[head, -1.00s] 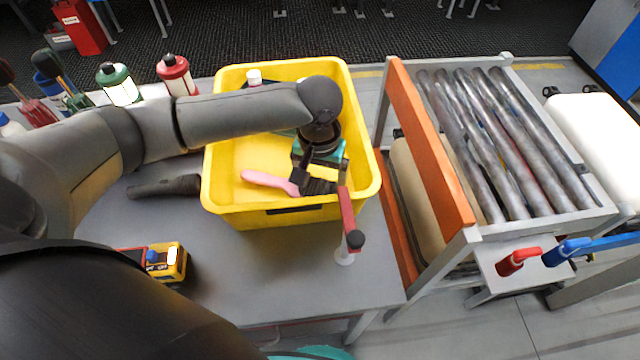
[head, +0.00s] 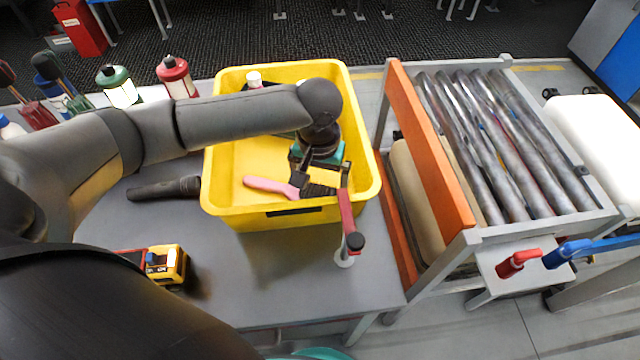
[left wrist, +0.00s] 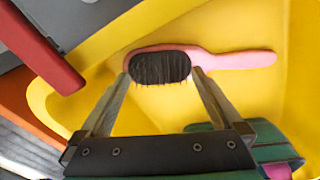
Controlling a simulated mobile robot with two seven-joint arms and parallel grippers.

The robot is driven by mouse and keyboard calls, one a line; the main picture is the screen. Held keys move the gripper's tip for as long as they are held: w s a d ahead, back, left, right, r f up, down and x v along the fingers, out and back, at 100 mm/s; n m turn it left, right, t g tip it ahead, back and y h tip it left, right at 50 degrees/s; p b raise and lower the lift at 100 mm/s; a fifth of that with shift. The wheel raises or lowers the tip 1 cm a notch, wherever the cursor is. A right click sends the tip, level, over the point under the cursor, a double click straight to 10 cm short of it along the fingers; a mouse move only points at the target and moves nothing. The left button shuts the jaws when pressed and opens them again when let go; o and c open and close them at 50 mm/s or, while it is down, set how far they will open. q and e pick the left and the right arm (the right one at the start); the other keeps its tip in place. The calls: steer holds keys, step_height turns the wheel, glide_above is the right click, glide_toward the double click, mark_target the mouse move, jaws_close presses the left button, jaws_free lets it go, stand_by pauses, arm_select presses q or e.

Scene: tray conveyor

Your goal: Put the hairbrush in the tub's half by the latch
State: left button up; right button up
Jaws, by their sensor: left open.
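The hairbrush has a pink handle (head: 268,187) and a head of dark bristles (left wrist: 160,67). It lies inside the yellow tub (head: 230,215), toward the near side, with its handle pointing left in the head view. My left gripper (left wrist: 161,75) is open over it, one fingertip on each side of the brush head in the left wrist view; I cannot tell whether they touch it. A red lever (head: 346,210) with a black knob stands at the tub's near right corner, seemingly the latch. My right gripper is not in view.
A white-capped bottle (head: 254,78) is at the tub's back left. A black flashlight (head: 160,189) and a yellow toy-like item (head: 168,264) lie on the grey table (head: 260,270). An orange-sided roller conveyor (head: 430,140) stands to the right.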

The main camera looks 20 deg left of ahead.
arm_select(q)
step_height(320, 180, up, 11)
steer(key=p, duration=0.2)
steer(key=shift+s, duration=0.25)
steer(key=shift+f, duration=0.15)
